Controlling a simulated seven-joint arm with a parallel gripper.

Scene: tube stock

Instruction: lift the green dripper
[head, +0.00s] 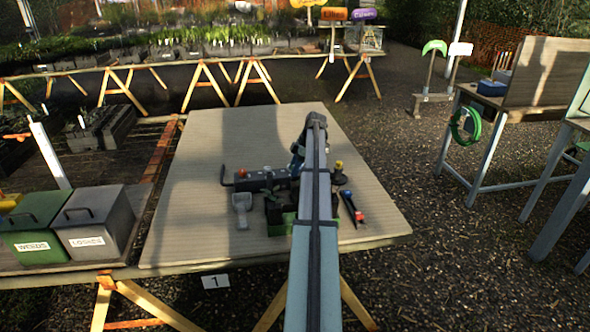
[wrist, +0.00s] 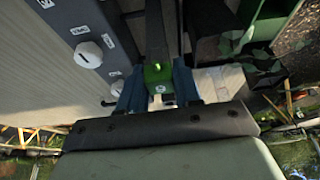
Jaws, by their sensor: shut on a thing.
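The green dripper (wrist: 157,72) is a small green piece in the wrist view, between the two blue fingers of my gripper (wrist: 156,88). The gripper is shut on it. I cannot tell whether it is clear of what lies beneath. In the head view my arm covers most of the gripper and the dripper is not distinguishable there.
A dark box with white dials (wrist: 88,54) is close on the left in the wrist view. A green tray (wrist: 277,20) with leaves is on the right. In the head view a grey scoop-like piece (head: 242,205) lies on the table (head: 200,225), whose left side is clear.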

